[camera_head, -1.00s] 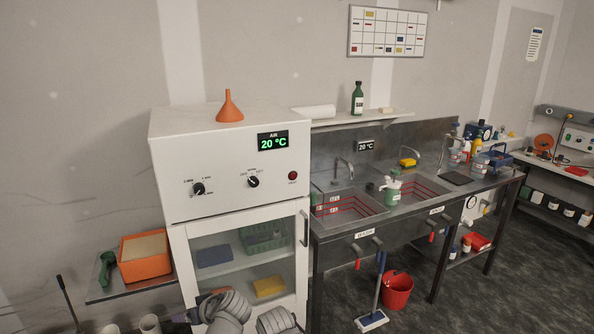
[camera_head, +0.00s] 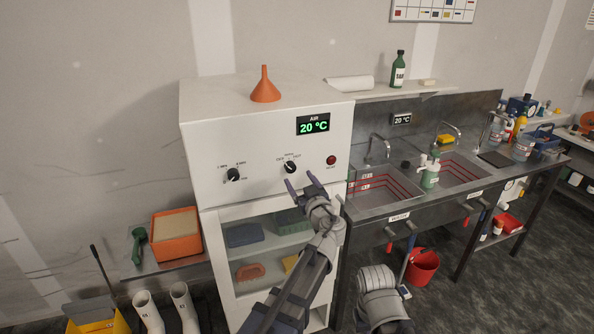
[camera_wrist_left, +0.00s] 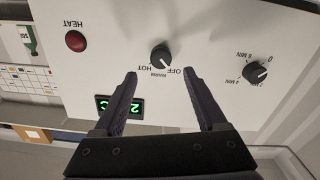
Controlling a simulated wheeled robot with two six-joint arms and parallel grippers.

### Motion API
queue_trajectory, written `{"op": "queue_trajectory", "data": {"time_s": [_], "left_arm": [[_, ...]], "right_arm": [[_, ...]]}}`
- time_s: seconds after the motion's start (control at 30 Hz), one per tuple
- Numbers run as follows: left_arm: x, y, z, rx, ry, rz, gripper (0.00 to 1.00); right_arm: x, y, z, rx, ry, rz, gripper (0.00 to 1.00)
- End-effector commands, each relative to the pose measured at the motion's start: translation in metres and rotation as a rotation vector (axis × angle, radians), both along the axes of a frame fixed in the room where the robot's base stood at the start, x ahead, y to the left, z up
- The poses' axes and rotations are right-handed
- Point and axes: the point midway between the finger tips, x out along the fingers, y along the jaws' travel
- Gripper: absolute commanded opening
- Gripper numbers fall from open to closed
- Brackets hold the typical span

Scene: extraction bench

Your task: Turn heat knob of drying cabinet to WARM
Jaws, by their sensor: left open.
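The white drying cabinet (camera_head: 215,140) has a black heat knob (camera_head: 290,167) on its front panel, below the green display. In the left wrist view, upside down, the knob (camera_wrist_left: 160,57) has OFF, WARM and HOT printed around it. My left gripper (camera_head: 300,181) is open and empty, just below and in front of the knob. In the left wrist view the two fingertips (camera_wrist_left: 161,79) point at the panel with the knob between their lines, apart from it.
A timer knob (camera_head: 233,174) sits left of the heat knob, and a red HEAT lamp (camera_head: 331,160) sits right of it. The display (camera_head: 313,124) reads 20 °C. An orange funnel (camera_head: 265,86) stands on top. A steel sink bench (camera_head: 400,205) adjoins on the right.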

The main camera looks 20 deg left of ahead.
Motion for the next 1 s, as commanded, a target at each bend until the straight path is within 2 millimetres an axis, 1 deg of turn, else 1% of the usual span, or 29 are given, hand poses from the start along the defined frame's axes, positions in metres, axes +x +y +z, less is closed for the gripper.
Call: {"op": "queue_trajectory", "data": {"time_s": [0.03, 0.1, 0.3, 0.5, 0.77, 0.87, 1.0], "left_arm": [[0.01, 0.006, 0.0, 0.0, 0.0, 0.003, 0.74], [0.02, 0.012, 0.0, 0.0, 0.0, 0.003, 0.74], [0.041, 0.026, 0.0, 0.0, 0.002, 0.002, 0.74], [0.049, 0.033, 0.0, 0.0, 0.002, 0.001, 0.74], [0.05, 0.034, 0.0, 0.0, 0.002, 0.001, 0.74], [0.05, 0.034, 0.0, 0.0, 0.002, 0.001, 0.65], [0.049, 0.034, 0.0, 0.0, 0.002, 0.001, 0.49]], "right_arm": [[0.0, 0.0, 0.0, 0.0, 0.0, 0.0, 0.0], [0.0, 0.0, 0.0, 0.0, 0.0, 0.0, 0.0], [0.0, 0.0, 0.0, 0.0, 0.0, 0.0, 0.0], [0.0, 0.0, 0.0, 0.0, 0.0, 0.0, 0.0], [0.0, 0.0, 0.0, 0.0, 0.0, 0.0, 0.0], [0.0, 0.0, 0.0, 0.0, 0.0, 0.0, 0.0], [0.0, 0.0, 0.0, 0.0, 0.0, 0.0, 0.0]]}}
